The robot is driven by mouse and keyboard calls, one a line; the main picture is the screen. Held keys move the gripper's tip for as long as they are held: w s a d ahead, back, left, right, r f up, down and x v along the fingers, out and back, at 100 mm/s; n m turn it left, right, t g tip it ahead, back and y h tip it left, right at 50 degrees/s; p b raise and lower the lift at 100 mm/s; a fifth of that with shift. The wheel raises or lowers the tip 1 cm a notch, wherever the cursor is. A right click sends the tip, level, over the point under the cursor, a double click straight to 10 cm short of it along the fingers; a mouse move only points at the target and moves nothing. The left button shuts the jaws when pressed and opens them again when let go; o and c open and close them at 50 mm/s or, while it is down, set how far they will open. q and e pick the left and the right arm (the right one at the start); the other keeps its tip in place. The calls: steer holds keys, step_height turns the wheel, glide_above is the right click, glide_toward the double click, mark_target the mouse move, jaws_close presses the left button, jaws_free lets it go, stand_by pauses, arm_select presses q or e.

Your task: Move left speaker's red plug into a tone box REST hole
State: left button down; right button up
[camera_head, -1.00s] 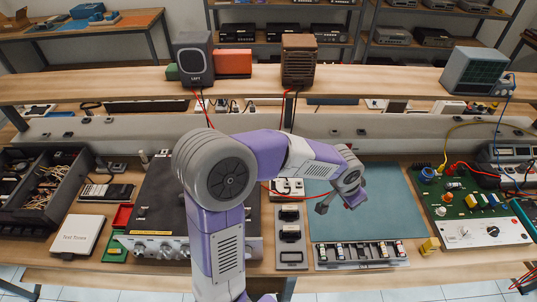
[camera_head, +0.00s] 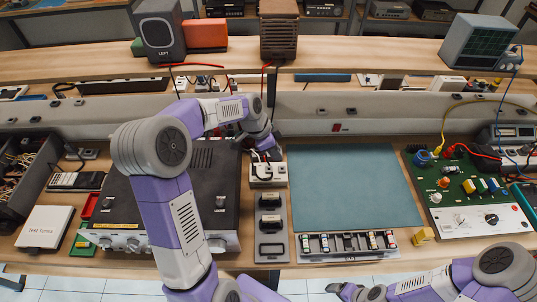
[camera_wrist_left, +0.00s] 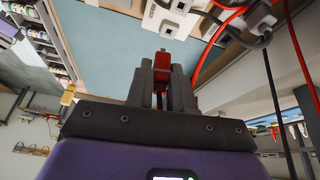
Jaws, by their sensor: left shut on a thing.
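The left speaker (camera_head: 160,32), marked LEFT, stands on the raised shelf with a red wire below it. My left gripper (camera_head: 268,152) is low over the bench, at the left edge of the teal mat (camera_head: 355,185). In the left wrist view its fingers (camera_wrist_left: 163,85) are shut on a red plug (camera_wrist_left: 162,60), whose tip sticks out between them. My right gripper (camera_head: 352,291) is partly cut off at the bottom edge.
A dark amplifier (camera_head: 175,195) lies under and left of my left arm. A dark tray with two black parts (camera_head: 271,235) and a rack of small parts (camera_head: 347,246) lie in front. A green circuit board (camera_head: 460,190) is at right. Red and black cables (camera_wrist_left: 270,75) hang beside the gripper. The mat is clear.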

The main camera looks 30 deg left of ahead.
arm_select(q)
steer(key=shift+m, duration=0.9)
steer(key=shift+w+a+f+b, duration=0.1)
steer(key=shift+a+f+b, duration=0.3)
steer(key=shift+f+b, duration=0.45)
steer(key=shift+a+f+b, duration=0.4)
steer(key=shift+f+b, duration=0.1)
steer(key=shift+f, duration=0.7)
steer(key=shift+w+a+f+b, duration=0.1)
steer(key=shift+a+f+b, duration=0.3)
steer(key=shift+f+b, duration=0.45)
steer(key=shift+f+b, duration=0.45)
steer(key=shift+f, duration=0.55)
steer(key=c, duration=0.9)
jaws_free()
steer(key=shift+w+d+r+p+v, duration=0.2)
steer(key=shift+p+v, duration=0.75)
steer(key=shift+v, duration=1.1)
steer(key=shift+w+d+r+p+v, duration=0.1)
steer(key=shift+w+d+p+v, duration=0.15)
steer(key=shift+p+v, duration=1.3)
steer(key=shift+w+d+r+p+v, duration=0.15)
steer(key=shift+p+v, duration=0.25)
steer(key=shift+v, duration=2.15)
steer(key=shift+f, duration=0.1)
